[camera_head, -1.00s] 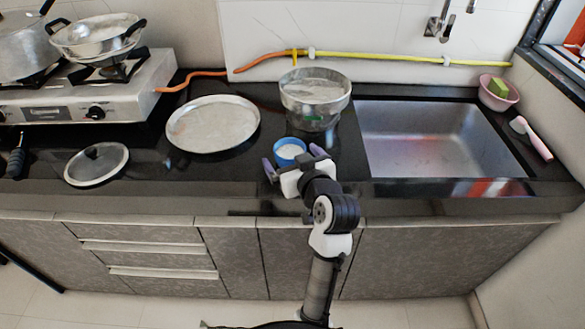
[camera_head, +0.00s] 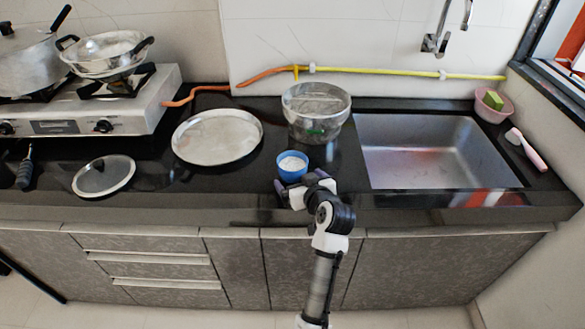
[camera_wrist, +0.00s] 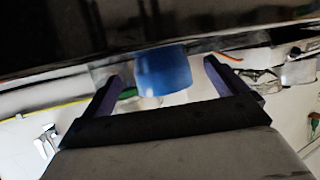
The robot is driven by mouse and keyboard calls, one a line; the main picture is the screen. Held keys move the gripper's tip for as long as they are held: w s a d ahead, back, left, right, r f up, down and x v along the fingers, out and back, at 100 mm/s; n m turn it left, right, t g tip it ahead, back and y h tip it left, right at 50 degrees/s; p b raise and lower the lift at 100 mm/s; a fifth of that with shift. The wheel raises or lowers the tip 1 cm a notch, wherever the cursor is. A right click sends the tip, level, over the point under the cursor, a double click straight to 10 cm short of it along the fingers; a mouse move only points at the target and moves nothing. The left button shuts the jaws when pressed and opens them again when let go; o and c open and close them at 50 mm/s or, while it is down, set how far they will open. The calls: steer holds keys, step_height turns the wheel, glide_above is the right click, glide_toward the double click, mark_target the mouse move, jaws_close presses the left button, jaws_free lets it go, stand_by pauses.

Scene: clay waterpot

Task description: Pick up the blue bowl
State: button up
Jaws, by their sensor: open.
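The blue bowl (camera_head: 291,172) stands upright on the black counter, in front of the steel pot, with something white showing inside it. My gripper (camera_head: 300,182) is open and empty at the counter's front, just on the near side of the bowl. In the wrist view, the bowl (camera_wrist: 163,72) appears between the two spread fingers of my gripper (camera_wrist: 162,76), with a gap on each side. I cannot tell how far the fingertips reach along the bowl.
A steel pot (camera_head: 316,112) stands behind the bowl. A round steel plate (camera_head: 217,137) and a lid (camera_head: 104,176) lie to the left, near the stove (camera_head: 85,112). The sink (camera_head: 425,150) is to the right. The counter between plate and bowl is clear.

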mark_target(297, 176)
steer(key=p+x, duration=0.1)
steer(key=x, duration=0.3)
steer(key=shift+w, duration=0.15)
steer(key=shift+c, duration=0.3)
steer(key=c, duration=1.1)
steer(key=shift+o, duration=0.2)
steer(key=shift+r, duration=0.15)
step_height(297, 176, up, 20)
steer(key=b, duration=0.2)
